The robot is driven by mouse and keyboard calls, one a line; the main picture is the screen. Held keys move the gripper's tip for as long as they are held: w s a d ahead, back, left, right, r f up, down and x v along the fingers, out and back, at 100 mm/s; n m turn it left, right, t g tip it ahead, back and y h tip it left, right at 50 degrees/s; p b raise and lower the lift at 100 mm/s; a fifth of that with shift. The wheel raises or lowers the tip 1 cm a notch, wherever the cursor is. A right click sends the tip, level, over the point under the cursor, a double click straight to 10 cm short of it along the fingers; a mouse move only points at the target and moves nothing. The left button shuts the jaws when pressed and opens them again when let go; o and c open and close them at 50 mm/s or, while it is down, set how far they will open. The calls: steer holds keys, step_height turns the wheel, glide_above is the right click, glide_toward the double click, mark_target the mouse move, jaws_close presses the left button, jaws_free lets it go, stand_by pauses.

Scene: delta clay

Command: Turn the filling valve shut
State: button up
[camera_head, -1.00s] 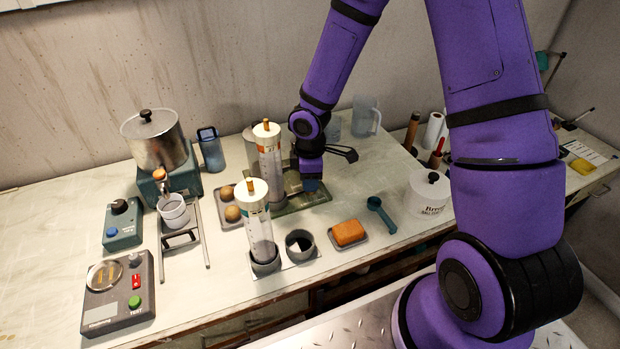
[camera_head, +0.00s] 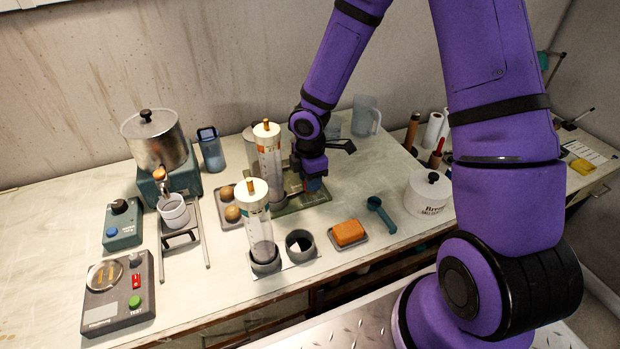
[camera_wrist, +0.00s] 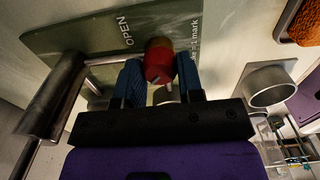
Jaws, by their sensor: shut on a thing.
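The valve's rounded red knob (camera_wrist: 159,62) sits between the two blue fingers of my gripper (camera_wrist: 160,82) in the wrist view. My gripper is shut on it. A metal bar runs left from near the knob over the green plate (camera_wrist: 75,38), which reads "OPEN" beside it and a partly hidden word ending in "mark" to the right. In the head view my gripper (camera_head: 312,186) is low over the green plate (camera_head: 318,198), right of the rear clear cylinder (camera_head: 270,160). The knob is mostly hidden there by my gripper.
A front clear cylinder (camera_head: 256,225) stands in a grey holder, with an empty grey cup (camera_head: 299,245) beside it. An orange block (camera_head: 348,232) lies on a dish, near a teal scoop (camera_head: 379,212). A white lidded jar (camera_head: 428,195) stands right.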

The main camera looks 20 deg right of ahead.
steer(key=o, duration=0.9)
steer(key=shift+r, duration=0.15)
step_height(320, 180, up, 11)
steer(key=shift+f, duration=0.2)
